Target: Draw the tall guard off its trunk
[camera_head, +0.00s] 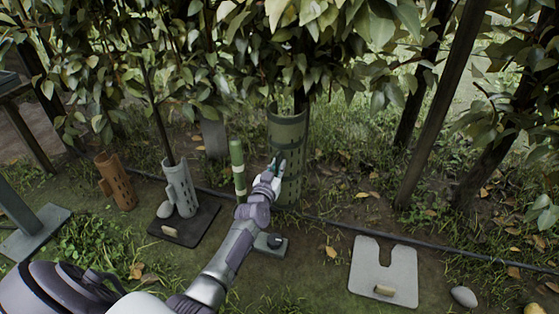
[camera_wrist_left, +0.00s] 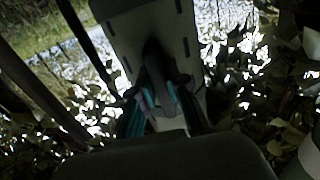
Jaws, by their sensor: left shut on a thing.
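The tall guard (camera_head: 288,130), a green slotted tube, stands upright around a trunk, whose upper part goes into the leaves. My left gripper (camera_head: 275,168) is at the guard's near left side, around mid-height. In the left wrist view the guard (camera_wrist_left: 122,40) fills the top middle with rows of slots. The left gripper's fingers (camera_wrist_left: 158,98) are shut there on a dark part projecting from the guard, seemingly its handle; the exact contact is in shadow. The guard's lower edge is near the ground. My right gripper is in neither view.
A green post (camera_head: 238,165) stands close left of my forearm. Further left are a pale guard (camera_head: 182,190) on a dark plate (camera_head: 192,230) and a brown guard (camera_head: 117,182). A notched grey plate (camera_head: 384,265) lies right. A dark hose (camera_head: 420,244) crosses the ground. Leaves hang above.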

